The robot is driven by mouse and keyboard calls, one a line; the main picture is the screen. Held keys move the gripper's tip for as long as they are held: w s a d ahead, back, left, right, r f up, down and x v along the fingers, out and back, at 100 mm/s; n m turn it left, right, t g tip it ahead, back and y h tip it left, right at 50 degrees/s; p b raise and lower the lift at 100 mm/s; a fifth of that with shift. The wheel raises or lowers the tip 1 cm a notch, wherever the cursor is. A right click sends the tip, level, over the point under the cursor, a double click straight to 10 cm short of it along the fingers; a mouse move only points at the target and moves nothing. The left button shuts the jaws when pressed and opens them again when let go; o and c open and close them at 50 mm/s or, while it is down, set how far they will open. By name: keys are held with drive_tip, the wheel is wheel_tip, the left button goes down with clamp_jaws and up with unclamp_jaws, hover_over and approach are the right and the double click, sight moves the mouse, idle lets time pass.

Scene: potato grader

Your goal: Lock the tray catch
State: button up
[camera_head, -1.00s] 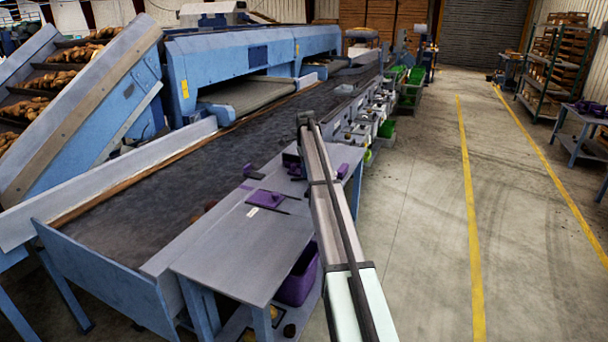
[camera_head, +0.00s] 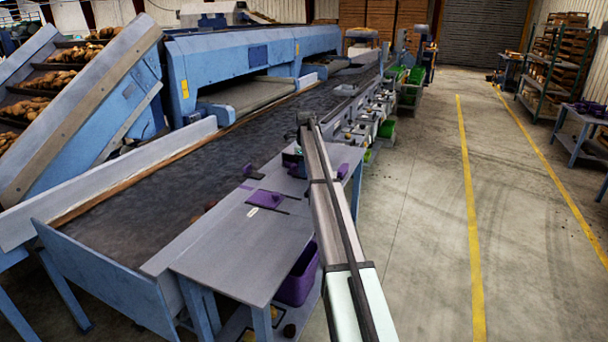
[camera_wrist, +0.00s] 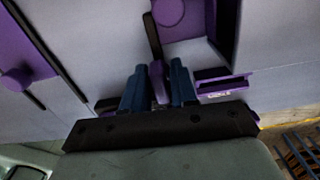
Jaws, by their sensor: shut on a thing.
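In the wrist view the two blue fingers of my gripper (camera_wrist: 158,88) are shut on a small purple part (camera_wrist: 158,73), which looks like the catch. A dark bar (camera_wrist: 152,35) runs up from it, along the left side of a purple tray-like piece (camera_wrist: 180,14) with a raised round knob. Whether the catch is locked cannot be told. In the head view my gripper (camera_head: 292,160) is low over the far part of the grey bench (camera_head: 235,250), partly hidden by my arm.
A purple plate (camera_head: 266,199) lies on the bench, left of my arm. A purple bin (camera_head: 297,280) stands below. The bench's near part is clear.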

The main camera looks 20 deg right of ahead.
drive_tip(key=o, duration=0.4)
drive_tip(key=shift+c, duration=0.2)
drive_tip(key=shift+r, duration=0.1)
drive_tip(key=shift+r, duration=2.4)
